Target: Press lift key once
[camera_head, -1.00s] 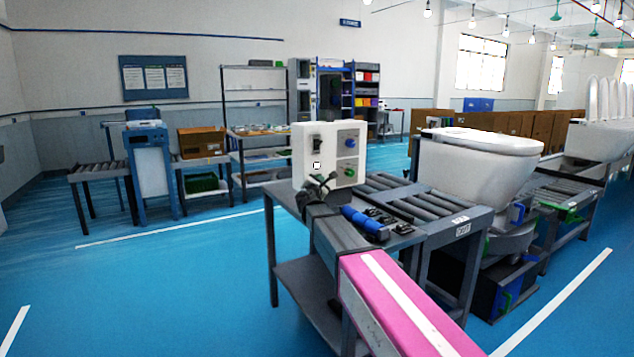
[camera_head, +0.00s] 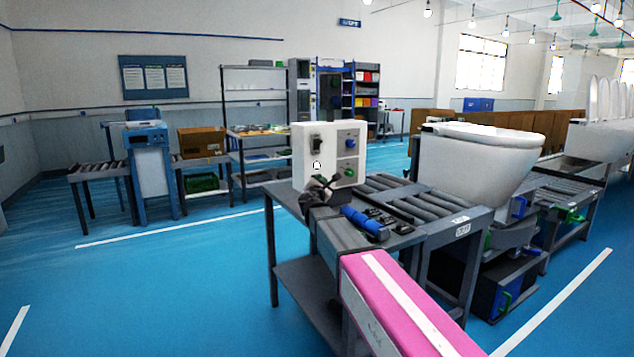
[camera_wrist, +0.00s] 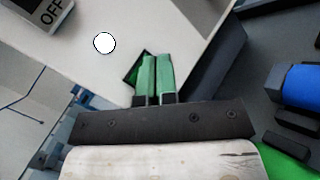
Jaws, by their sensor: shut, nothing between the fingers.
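A white control box (camera_head: 327,155) stands on the end of the grey roller table. It has a dark switch (camera_head: 316,143), a round white button (camera_head: 317,165), a blue knob (camera_head: 350,144) and a green knob (camera_head: 349,173). I cannot read which one is the lift key. My gripper (camera_head: 334,181) is at the lower front of the box. In the wrist view, its two green fingers (camera_wrist: 153,56) are together over the box face, beside a dark square patch. The white button (camera_wrist: 104,43) lies up and left of them, the OFF switch (camera_wrist: 48,12) farther left. Contact is unclear.
A white toilet (camera_head: 478,160) stands on the rollers farther right. The blue floor to the left is open.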

